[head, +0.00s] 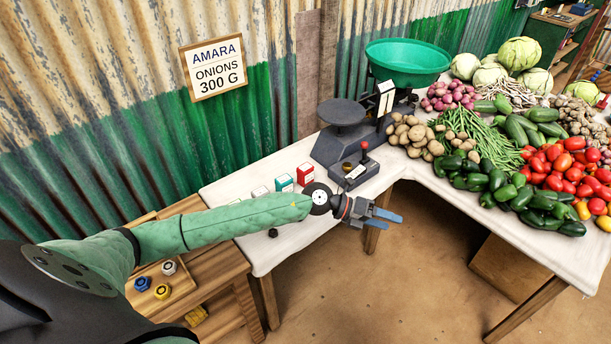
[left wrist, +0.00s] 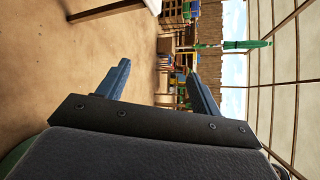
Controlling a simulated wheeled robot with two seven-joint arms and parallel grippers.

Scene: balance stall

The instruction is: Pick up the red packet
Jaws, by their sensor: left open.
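The red packet (head: 306,173) stands on the white-covered table, at the right end of a short row of packets, left of the scale. It is a small red box with a white label. My left gripper (head: 390,217) is open and empty, in front of the table edge, to the right of the red packet and lower in the picture. My left forearm passes just in front of the packets. In the left wrist view, the two blue fingers (left wrist: 160,88) are apart with nothing between them. The red packet does not show there. My right gripper is not in view.
A green packet (head: 284,182) and a white packet (head: 260,193) stand beside the red one. A dark scale (head: 335,148) with a green bowl (head: 407,62) stands to the right. Vegetables cover the right table. A wooden bench (head: 205,262) with coloured weights stands lower left.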

